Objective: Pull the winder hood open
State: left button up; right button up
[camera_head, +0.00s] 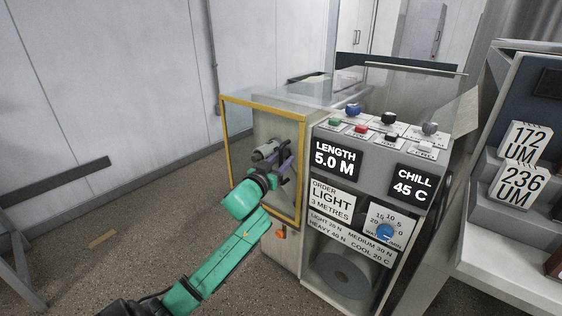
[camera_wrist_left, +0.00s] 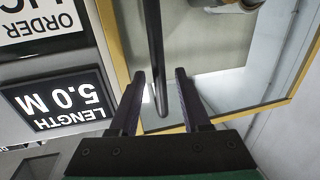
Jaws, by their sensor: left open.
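The winder hood (camera_head: 262,109) is a clear panel in a yellow frame on the left side of the machine. It looks closed against the machine. My left gripper (camera_head: 284,166) is in front of it, near its right edge. In the left wrist view the yellow frame (camera_wrist_left: 112,42) shows behind the fingers. A dark bar handle (camera_wrist_left: 154,50) lies between the two spread fingertips of my left gripper (camera_wrist_left: 160,74). I cannot tell whether either finger touches the bar. In the head view my gripper largely hides the handle. My right gripper is not in view.
The control panel with LENGTH (camera_head: 335,160) and CHILL (camera_head: 412,187) displays and several knobs is right of the hood. An orange switch (camera_head: 280,233) sits below it. A rack with thickness cards (camera_head: 520,183) stands at the right.

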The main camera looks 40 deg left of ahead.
pick_arm(q)
grip_shut()
jog(key=shift+f, duration=0.1)
dwell(1.2)
